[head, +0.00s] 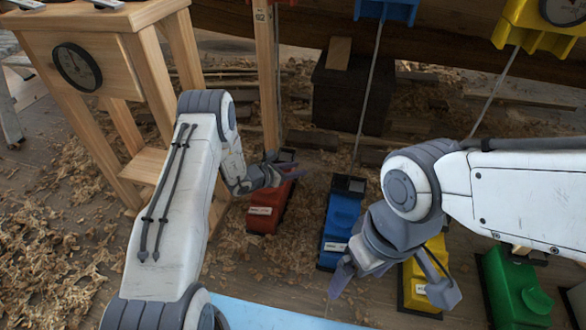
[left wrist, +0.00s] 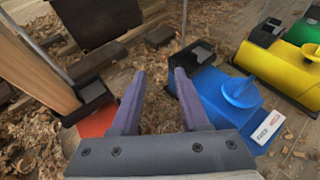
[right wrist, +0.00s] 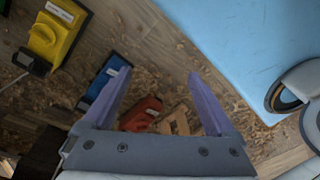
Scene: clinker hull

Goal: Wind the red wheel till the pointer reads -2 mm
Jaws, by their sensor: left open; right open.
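The red unit (head: 265,208) stands on the floor at the foot of a wooden post, with a white label on its front. Its wheel cannot be made out. In the left wrist view a red part (left wrist: 98,122) shows beside the left finger; the rest is hidden. My left gripper (head: 300,170) is open and empty, just above and right of the red unit's back end. My right gripper (head: 393,292) is open and empty, over the floor near the blue and yellow units. A round dial (head: 77,66) sits on a wooden stand; its reading is too small to tell.
Blue (head: 342,222), yellow (head: 428,270) and green (head: 515,285) units stand in a row right of the red one. A wooden post (head: 267,80) rises behind the red unit. A pale blue surface (head: 265,315) lies in front. Shavings cover the floor.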

